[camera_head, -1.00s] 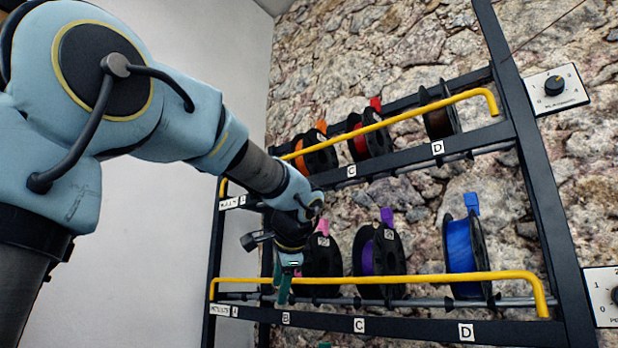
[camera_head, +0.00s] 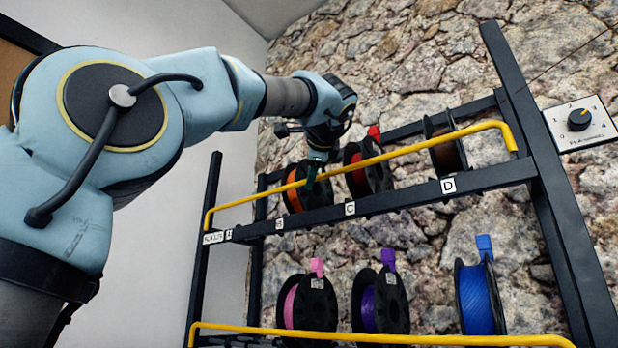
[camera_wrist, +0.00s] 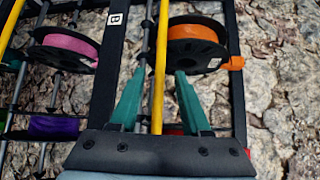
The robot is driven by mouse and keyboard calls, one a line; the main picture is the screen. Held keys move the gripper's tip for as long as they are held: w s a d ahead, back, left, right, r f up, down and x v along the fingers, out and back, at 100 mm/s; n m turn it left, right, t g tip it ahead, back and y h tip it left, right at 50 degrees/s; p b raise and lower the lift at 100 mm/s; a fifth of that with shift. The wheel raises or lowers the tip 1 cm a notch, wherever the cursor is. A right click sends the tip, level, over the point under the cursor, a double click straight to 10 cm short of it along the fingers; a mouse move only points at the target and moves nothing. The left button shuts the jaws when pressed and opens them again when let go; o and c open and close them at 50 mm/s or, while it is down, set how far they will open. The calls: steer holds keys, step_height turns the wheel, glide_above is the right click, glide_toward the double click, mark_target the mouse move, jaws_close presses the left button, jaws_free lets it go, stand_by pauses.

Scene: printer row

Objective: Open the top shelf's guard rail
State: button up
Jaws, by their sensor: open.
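The top shelf's guard rail (camera_head: 400,152) is a yellow bar with bent ends, running along the front of the upper shelf (camera_head: 385,204). My gripper (camera_head: 313,172) is at this rail, left of its middle, in front of the orange spool (camera_head: 293,188). In the wrist view the teal fingers of my gripper (camera_wrist: 155,80) are open, with the yellow rail (camera_wrist: 160,60) passing between them. I cannot tell whether either finger touches it. The orange spool (camera_wrist: 193,45) lies beyond the right finger.
A red spool (camera_head: 357,175) and a dark spool (camera_head: 446,150) stand farther right on the upper shelf. Pink (camera_head: 290,305), purple (camera_head: 368,305) and blue (camera_head: 478,298) spools stand below, behind the lower yellow rail (camera_head: 420,338). A dial (camera_head: 579,120) is on the right wall.

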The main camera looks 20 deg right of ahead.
steer(key=shift+p+x, duration=0.35)
steer(key=shift+x, duration=1.45)
jaws_close()
